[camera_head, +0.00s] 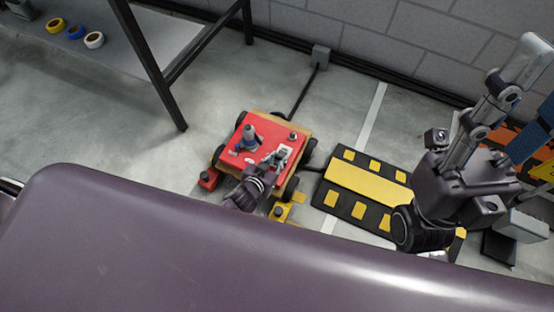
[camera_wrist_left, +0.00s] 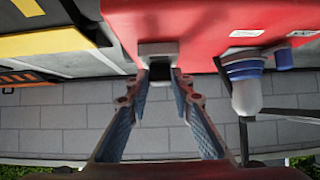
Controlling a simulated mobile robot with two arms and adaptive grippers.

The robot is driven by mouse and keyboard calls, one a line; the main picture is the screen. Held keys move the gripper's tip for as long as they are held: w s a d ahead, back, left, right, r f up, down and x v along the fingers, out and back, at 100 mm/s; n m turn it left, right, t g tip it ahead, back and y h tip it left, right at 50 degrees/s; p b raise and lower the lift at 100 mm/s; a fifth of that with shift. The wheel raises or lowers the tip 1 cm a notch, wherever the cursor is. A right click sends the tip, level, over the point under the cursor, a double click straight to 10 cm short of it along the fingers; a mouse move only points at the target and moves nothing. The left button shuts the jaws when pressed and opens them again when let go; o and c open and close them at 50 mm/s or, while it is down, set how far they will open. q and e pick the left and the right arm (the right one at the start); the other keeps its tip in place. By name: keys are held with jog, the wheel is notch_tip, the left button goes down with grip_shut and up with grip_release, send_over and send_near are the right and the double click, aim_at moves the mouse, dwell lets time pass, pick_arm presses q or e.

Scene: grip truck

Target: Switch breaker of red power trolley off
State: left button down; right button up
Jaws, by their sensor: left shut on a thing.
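The red power trolley (camera_head: 232,155) stands on the concrete floor in the head view. Its red panel (camera_wrist_left: 215,20) fills the top of the left wrist view. My left gripper (camera_head: 277,163) is at the panel's right side. In the left wrist view, my left gripper (camera_wrist_left: 170,80) has its fingertips close together at a small grey breaker housing (camera_wrist_left: 157,48). It is shut on the dark breaker switch there, which the fingertips mostly hide. I cannot tell the switch's position. My right arm (camera_head: 470,175) is at the right, its fingers hidden.
A blue and grey plug (camera_wrist_left: 246,88) stands out from the panel beside my left gripper. A yellow and black cable ramp (camera_head: 365,185) lies right of the trolley. A table (camera_head: 130,55) with tape rolls stands at upper left. A brick wall (camera_head: 380,40) is behind.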

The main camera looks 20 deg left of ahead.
pick_arm(q)
jog(key=shift+r, duration=0.1)
dwell(0.5)
jog(key=c, duration=1.7)
grip_release()
jog(key=shift+s+a, duration=0.1)
jog(key=shift+s, duration=0.15)
jog(key=v, duration=1.1)
jog(key=shift+s+r, duration=0.15)
